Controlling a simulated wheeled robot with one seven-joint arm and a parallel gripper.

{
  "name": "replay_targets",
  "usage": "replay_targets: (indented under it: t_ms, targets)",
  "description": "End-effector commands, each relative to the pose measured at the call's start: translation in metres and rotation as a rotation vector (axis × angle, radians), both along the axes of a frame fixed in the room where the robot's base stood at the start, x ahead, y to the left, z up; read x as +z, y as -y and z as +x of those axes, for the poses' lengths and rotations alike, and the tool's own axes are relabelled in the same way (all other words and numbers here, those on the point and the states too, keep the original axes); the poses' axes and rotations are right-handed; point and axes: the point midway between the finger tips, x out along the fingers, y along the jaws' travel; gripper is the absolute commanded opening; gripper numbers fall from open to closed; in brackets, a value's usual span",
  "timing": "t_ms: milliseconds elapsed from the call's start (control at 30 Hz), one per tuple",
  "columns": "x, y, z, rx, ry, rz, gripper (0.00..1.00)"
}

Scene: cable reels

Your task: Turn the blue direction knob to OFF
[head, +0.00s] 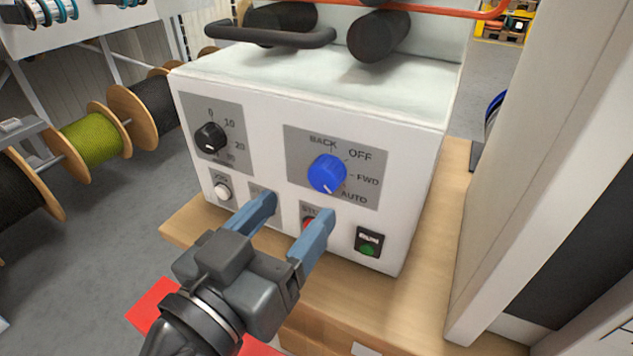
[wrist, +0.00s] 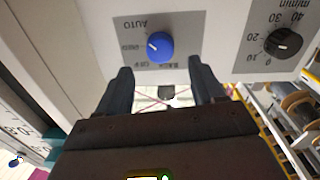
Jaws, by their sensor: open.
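The blue direction knob (head: 327,174) sits on a grey plate on the white machine's front, with BACK, OFF, FWD and AUTO around it. Its white mark is on the lower side in the head view, nearer AUTO than OFF; the exact setting is hard to tell. The knob also shows in the wrist view (wrist: 160,47), just beyond the fingertips and between their lines. My gripper (head: 294,210) is open and empty, below and to the left of the knob in the head view, apart from it. Its fingers also show in the wrist view (wrist: 160,68).
A black speed dial (head: 210,138) and a white jog button (head: 222,191) are on the left of the panel. A red button (head: 309,223) is partly behind my right finger, and a green switch (head: 368,243) is at lower right. A pale upright panel (head: 535,150) stands to the right.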

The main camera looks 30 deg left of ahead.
Motion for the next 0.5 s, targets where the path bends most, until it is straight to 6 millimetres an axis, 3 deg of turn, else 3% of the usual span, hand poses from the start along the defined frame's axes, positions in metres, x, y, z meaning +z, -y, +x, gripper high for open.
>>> replay_targets:
  t_ms: [200,500]
  targets:
    - [0.001,-0.001,0.035,-0.001,-0.001,-0.002,0.68]
    - [0.000,-0.002,0.057,0.001,0.000,-0.001,0.68]
